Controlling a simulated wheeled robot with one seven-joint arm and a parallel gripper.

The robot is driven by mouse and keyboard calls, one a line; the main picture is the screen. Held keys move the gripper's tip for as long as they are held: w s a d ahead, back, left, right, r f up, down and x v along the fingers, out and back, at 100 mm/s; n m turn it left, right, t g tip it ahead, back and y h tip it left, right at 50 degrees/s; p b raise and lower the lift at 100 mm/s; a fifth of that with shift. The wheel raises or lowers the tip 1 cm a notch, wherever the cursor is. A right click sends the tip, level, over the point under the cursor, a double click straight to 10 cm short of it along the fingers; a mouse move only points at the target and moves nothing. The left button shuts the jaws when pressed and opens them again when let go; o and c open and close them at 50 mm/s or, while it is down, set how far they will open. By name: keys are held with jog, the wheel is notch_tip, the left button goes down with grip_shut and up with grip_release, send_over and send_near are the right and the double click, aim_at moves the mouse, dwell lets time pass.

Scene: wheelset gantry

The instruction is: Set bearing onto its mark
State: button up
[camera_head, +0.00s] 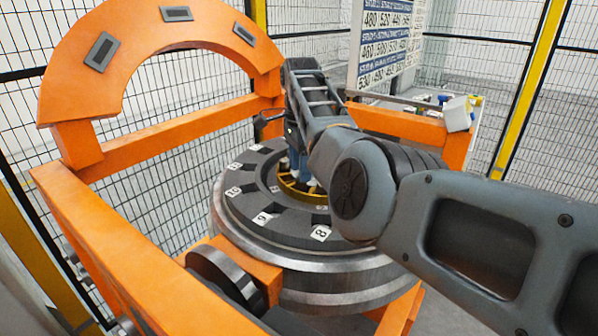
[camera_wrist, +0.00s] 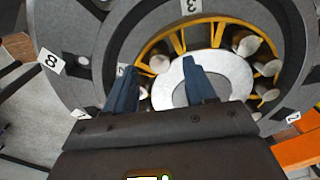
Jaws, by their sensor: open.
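The bearing, with a yellow cage and several pale rollers, lies in the middle of the round grey turntable (camera_head: 240,207). Its yellow cage (camera_head: 289,189) is partly hidden by my gripper in the head view, and the cage (camera_wrist: 222,21) fills the upper middle of the wrist view. My gripper (camera_wrist: 160,64) is open, its two blue fingers apart and pointing in over the bearing's left part. A white disc (camera_wrist: 228,78) shows inside the cage. In the head view my gripper (camera_head: 300,172) is small, and finger contact cannot be told. White number tags 8 (camera_head: 320,233) and 9 (camera_head: 262,218) mark the turntable.
An orange frame (camera_head: 120,155) with a large arch stands around the turntable's left and back. An orange beam (camera_head: 405,124) and a cluttered bench (camera_head: 475,130) are behind at right. A number board (camera_head: 388,45) and mesh fence enclose the area.

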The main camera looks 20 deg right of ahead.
jog(key=shift+f, duration=1.35)
jog(key=shift+c, duration=0.4)
grip_shut()
